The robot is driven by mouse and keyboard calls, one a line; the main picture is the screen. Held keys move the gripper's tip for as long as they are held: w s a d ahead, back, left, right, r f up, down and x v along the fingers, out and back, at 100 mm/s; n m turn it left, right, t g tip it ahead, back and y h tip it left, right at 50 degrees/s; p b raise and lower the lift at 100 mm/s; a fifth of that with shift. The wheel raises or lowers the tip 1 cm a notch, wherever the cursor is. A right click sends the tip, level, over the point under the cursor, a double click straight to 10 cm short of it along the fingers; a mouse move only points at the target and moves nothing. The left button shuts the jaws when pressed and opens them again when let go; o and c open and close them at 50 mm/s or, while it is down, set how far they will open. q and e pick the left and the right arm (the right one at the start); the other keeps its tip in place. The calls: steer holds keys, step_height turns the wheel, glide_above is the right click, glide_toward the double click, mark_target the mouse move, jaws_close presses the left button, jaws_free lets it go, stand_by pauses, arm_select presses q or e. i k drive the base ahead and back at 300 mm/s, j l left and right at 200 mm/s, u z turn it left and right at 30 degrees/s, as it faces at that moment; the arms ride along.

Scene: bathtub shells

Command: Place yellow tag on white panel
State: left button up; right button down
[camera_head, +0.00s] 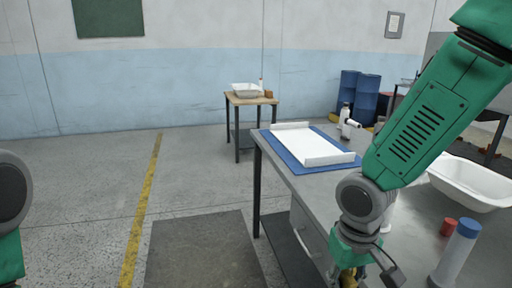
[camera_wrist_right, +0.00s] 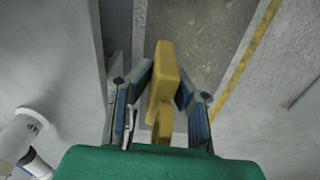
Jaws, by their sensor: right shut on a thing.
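The yellow tag (camera_wrist_right: 165,62) is a thick yellow block held between the fingers of my right gripper (camera_wrist_right: 165,88) in the right wrist view. In the head view my right gripper (camera_head: 352,274) is at the bottom edge, over the near side of the grey table, with a bit of yellow showing. The white panel (camera_head: 298,147) lies flat on a blue mat (camera_head: 283,156) on the table, farther back and left of the gripper. The panel has raised strips at its far and near ends. Only part of my left arm shows at the left edge; its gripper is out of view.
A white tub (camera_head: 470,184), a red cap (camera_head: 448,227) and a blue-topped bottle (camera_head: 458,250) are on the right. A small wooden table (camera_head: 250,99) stands farther back. Floor left of the table is clear.

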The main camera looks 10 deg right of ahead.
mark_target(306, 143)
steer(key=i, duration=1.65)
steer(key=i+j+z, duration=0.15)
steer(key=i+z, duration=0.25)
steer(key=i, duration=0.15)
steer(key=i+j+z, duration=0.4)
steer(key=i, duration=0.15)
steer(key=i+j+z, duration=0.4)
steer(key=i+l, duration=0.05)
steer(key=i, duration=0.05)
